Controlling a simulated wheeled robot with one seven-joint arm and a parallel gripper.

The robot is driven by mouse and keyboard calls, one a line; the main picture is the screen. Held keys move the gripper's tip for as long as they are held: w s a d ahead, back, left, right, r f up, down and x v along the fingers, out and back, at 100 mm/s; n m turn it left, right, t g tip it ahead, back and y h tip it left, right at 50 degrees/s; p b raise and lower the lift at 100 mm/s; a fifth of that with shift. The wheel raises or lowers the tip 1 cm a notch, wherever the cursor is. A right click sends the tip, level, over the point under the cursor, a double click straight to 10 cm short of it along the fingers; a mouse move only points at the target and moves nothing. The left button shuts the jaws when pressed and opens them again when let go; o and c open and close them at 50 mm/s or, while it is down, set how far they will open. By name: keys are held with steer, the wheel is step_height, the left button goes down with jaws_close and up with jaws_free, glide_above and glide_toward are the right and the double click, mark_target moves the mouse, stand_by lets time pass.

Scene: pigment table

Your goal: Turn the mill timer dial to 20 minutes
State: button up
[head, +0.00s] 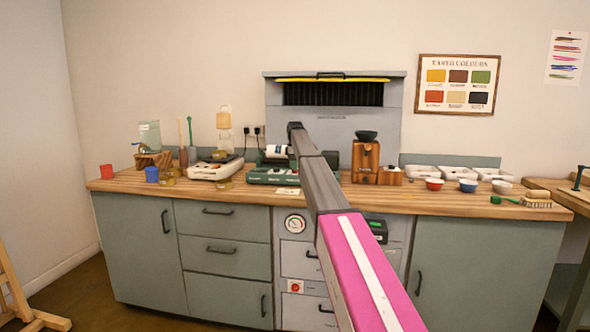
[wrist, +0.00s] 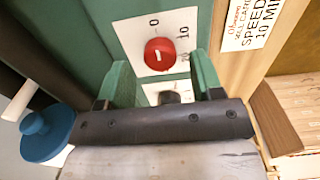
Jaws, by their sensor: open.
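The red timer dial (wrist: 159,54) sits on a white plate (wrist: 183,20) on a green housing. The plate has the marks 0 and 10, and a partly hidden mark lower right. A short white line shows on the dial, but I cannot tell exactly which mark it points to. My gripper (wrist: 161,72) is open, its two green fingers apart at the left and right of the dial's lower side. No contact with the dial shows. In the head view the green mill (head: 272,176) stands on the counter, partly behind my arm, which hides my gripper.
A blue knob (wrist: 45,135) is at the left of the wrist view. A printed card (wrist: 258,20) is at the upper right. On the counter (head: 400,196) stand a white scale-like device (head: 216,168), a wooden grinder (head: 365,160) and several bowls at the right.

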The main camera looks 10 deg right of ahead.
steer(key=shift+f, duration=0.85)
steer(key=c, duration=0.9)
